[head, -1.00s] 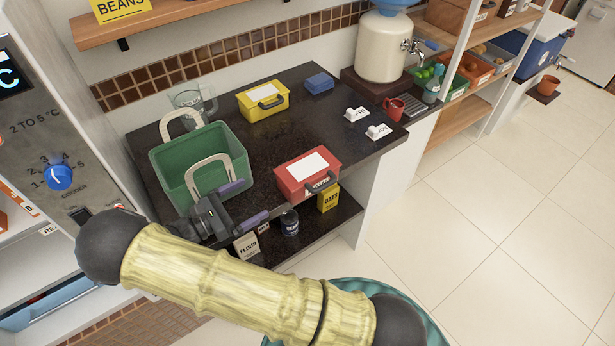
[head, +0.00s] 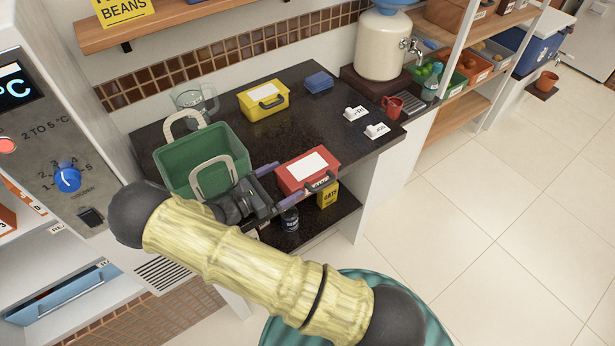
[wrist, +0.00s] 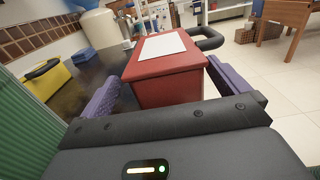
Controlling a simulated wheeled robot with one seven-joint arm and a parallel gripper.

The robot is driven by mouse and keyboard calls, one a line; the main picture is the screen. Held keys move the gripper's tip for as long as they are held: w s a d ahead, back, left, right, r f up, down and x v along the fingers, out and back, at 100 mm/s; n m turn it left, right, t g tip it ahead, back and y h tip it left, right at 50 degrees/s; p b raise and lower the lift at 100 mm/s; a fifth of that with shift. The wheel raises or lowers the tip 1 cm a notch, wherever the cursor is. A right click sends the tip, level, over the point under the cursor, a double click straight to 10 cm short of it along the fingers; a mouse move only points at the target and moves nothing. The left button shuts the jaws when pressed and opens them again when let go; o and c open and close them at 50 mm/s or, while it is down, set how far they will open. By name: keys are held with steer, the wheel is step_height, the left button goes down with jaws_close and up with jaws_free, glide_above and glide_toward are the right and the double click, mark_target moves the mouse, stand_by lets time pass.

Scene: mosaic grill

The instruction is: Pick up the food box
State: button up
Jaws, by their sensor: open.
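A red box (head: 308,170) with a white label on its lid and a dark handle stands at the front edge of the dark counter. It also shows in the wrist view (wrist: 165,75), ahead of and between my purple fingers. My gripper (head: 279,184) is open at the red box's left end, with one finger towards each long side. I cannot tell whether the fingers touch it. A yellow box (head: 264,100) with a dark handle stands farther back on the counter. The frames do not show which box is called the food box.
A green basket (head: 202,158) with pale handles stands close left of my gripper. A glass jug (head: 194,100), a blue block (head: 319,82) and white tags (head: 377,131) are on the counter (head: 335,115). A yellow carton (head: 327,194) is on the shelf below.

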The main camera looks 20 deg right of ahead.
mark_target(298, 171)
steer(key=x, duration=0.1)
steer(key=p+x, duration=0.1)
steer(key=x, duration=0.1)
steer(key=p+x, duration=0.1)
steer(key=shift+s+d+r, duration=0.15)
steer(key=shift+s+d, duration=0.05)
steer(key=shift+d, duration=0.15)
steer(key=shift+w+d, duration=0.1)
steer(key=shift+d, duration=0.15)
steer(key=c, duration=1.1)
steer(key=shift+r, duration=0.55)
steer(key=c, duration=0.5)
step_height(298, 171, up, 17)
steer(key=b, duration=0.2)
steer(key=shift+f+b, duration=0.15)
steer(key=shift+b, duration=0.15)
